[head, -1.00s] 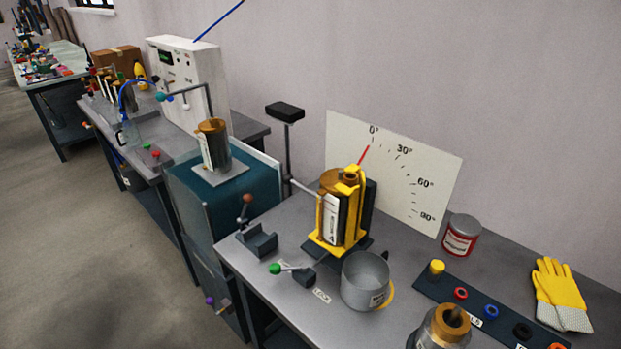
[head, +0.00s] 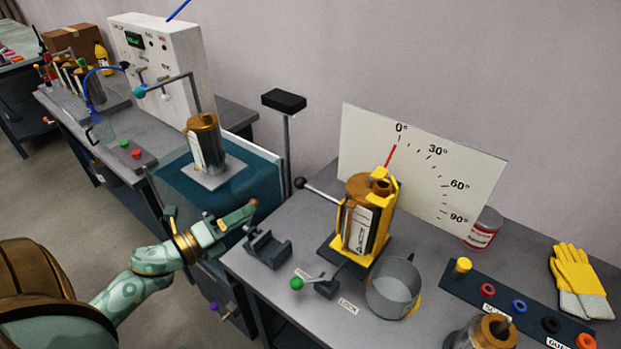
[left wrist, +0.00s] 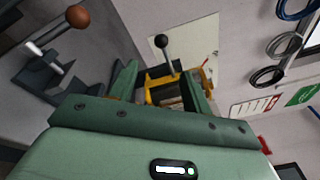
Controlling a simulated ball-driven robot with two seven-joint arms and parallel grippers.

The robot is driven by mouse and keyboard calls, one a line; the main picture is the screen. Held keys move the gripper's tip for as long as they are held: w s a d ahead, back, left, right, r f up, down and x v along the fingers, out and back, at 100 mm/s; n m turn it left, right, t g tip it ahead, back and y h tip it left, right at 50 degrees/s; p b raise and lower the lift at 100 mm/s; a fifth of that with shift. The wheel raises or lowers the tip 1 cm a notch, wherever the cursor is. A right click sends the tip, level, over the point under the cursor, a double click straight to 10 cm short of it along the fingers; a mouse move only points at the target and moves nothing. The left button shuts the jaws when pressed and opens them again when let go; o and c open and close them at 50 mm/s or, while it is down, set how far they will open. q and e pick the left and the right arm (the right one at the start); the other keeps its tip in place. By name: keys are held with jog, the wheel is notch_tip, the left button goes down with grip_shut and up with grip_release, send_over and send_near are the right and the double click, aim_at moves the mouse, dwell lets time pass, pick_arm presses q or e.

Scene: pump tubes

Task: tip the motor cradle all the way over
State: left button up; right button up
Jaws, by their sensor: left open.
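The motor cradle (head: 385,208) is a yellow frame holding a copper and silver motor (head: 357,215). It stands upright on the grey bench, and the red pointer (head: 391,155) is near 0° on the white dial board (head: 415,150). A handle with a black ball knob (head: 300,183) sticks out from the cradle to the left. My left gripper (head: 212,213) is open and empty, to the left of the cradle and short of the handle. In the left wrist view the black knob (left wrist: 161,41) and yellow cradle (left wrist: 163,90) show beyond and between the open fingers (left wrist: 160,82). My right gripper is out of view.
A dark clamp (head: 266,249) with a brown-knobbed lever (left wrist: 77,16) is close to my left gripper. A green-knobbed lock lever (head: 297,284) and a grey pot (head: 393,288) stand before the cradle. A black-topped post (head: 285,101) rises behind the handle.

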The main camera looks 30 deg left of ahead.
aim_at(300, 182)
pick_arm(q)
jog(key=x, duration=1.6)
jog(key=shift+w+d, duration=0.1)
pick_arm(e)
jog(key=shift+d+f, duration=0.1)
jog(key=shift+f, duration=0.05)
pick_arm(q)
grip_shut()
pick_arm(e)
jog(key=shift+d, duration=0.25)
pick_arm(q)
jog(key=shift+r, duration=0.1)
